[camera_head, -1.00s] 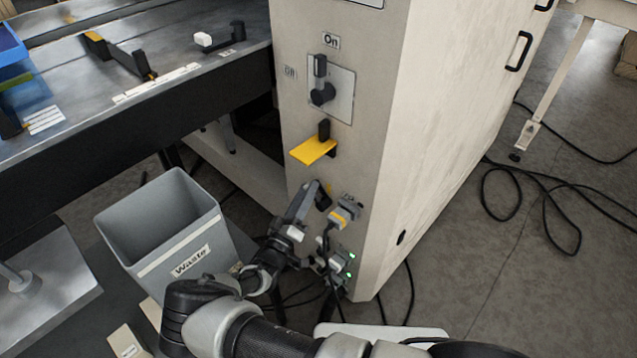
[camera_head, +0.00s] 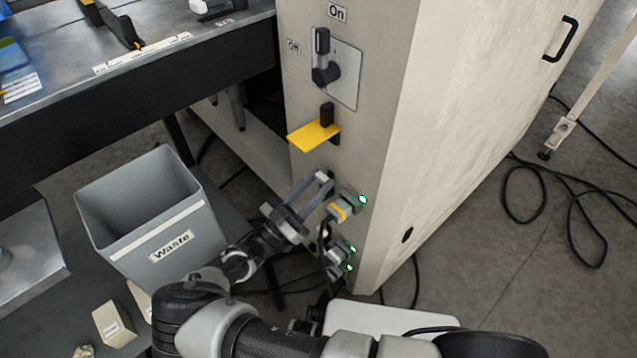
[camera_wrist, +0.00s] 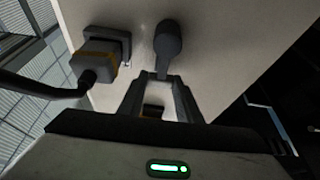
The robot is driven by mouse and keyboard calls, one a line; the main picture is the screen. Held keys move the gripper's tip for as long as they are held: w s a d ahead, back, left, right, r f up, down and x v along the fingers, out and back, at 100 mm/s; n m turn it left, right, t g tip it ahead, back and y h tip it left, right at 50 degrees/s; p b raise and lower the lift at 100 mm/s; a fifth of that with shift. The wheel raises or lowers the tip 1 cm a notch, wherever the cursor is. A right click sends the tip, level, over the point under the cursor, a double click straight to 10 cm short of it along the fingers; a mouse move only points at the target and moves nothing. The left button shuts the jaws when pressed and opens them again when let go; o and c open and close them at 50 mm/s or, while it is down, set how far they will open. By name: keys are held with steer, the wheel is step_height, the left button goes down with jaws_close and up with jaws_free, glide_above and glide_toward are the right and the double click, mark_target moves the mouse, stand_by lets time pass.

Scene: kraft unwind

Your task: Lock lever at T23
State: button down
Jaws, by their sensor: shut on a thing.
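A grey plug with a yellow band (camera_head: 342,208) sits in a socket low on the pale cabinet face, with a green light beside it. In the wrist view the plug (camera_wrist: 100,55) is at upper left with its cable running left. Beside it a dark lever with a rounded head (camera_wrist: 168,42) stands on the panel. My gripper (camera_head: 324,180) reaches to the panel just left of the plug. In the wrist view my gripper's fingertips (camera_wrist: 158,78) are closed at the lever's lower end. In the head view my fingers mostly hide the lever.
A yellow plate (camera_head: 314,136) juts out above my gripper, below a rotary On switch (camera_head: 326,72). More plugs with green lights (camera_head: 340,256) sit below. A grey waste bin (camera_head: 150,212) stands left. Loose cables (camera_head: 545,210) lie on the floor at right.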

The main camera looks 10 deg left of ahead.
steer(key=shift+s+d+f+m+g, duration=0.2)
steer(key=shift+m+g, duration=0.1)
steer(key=shift+m, duration=0.3)
steer(key=c, duration=1.3)
jaws_free()
steer(key=shift+r, duration=0.1)
steer(key=shift+a, duration=0.1)
steer(key=v, duration=0.7)
steer(key=shift+s+f, duration=0.1)
steer(key=shift+f, duration=0.15)
steer(key=shift+a, duration=0.1)
